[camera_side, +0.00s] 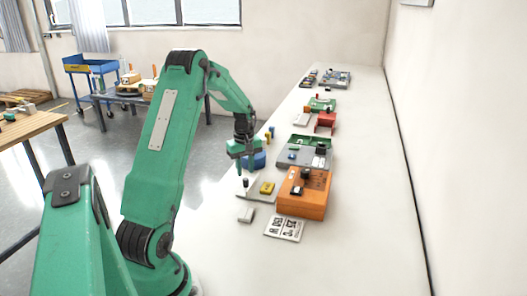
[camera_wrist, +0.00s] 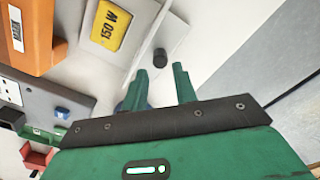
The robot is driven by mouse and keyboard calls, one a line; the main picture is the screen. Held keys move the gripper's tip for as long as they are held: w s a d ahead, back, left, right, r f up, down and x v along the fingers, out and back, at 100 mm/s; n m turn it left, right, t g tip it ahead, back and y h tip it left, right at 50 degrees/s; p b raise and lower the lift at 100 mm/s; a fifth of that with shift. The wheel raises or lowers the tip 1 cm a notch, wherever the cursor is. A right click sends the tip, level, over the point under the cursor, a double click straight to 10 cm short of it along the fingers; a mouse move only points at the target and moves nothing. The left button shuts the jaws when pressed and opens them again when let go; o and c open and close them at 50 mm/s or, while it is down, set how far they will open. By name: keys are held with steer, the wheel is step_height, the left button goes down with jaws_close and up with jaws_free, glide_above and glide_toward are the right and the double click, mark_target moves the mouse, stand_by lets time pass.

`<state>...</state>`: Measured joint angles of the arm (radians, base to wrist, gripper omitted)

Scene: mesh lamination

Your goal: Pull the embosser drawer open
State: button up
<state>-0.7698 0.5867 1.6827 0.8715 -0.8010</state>
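My gripper (camera_side: 240,168) hangs over the left edge of the bench, fingers pointing down, close to a small black knob (camera_side: 245,182). In the wrist view my gripper (camera_wrist: 162,80) has its two green fingers apart with nothing between them. The black knob (camera_wrist: 160,56) shows just beyond the fingertips, on a pale grey plate (camera_wrist: 75,66). An orange box (camera_side: 303,195) stands right of the plate. No part is labelled as the embosser or its drawer, so I cannot tell which piece is the drawer.
A grey unit with a green top (camera_side: 305,152) and a blue object (camera_side: 255,160) stand behind the orange box and gripper. A red item (camera_side: 325,120) is farther back. A printed card (camera_side: 284,228) and a small pale block (camera_side: 246,214) lie in front.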

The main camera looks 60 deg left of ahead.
steer(key=shift+r, duration=1.8)
steer(key=shift+d+r, duration=0.15)
steer(key=shift+r, duration=0.05)
steer(key=s+d+r+m+t+y, duration=0.1)
steer(key=d+r+m, duration=0.4)
steer(key=d, duration=0.5)
steer(key=d+r+m+t, duration=0.2)
steer(key=d+r+m, duration=0.1)
steer(key=d+r, duration=0.55)
steer(key=s+d+r+m+t+h, duration=0.1)
steer(key=s+d+m+t, duration=0.1)
steer(key=s+d+m, duration=0.8)
steer(key=s+d, duration=0.2)
steer(key=d, duration=0.3)
steer(key=shift+d+r+t, duration=0.2)
steer(key=shift+t, duration=0.1)
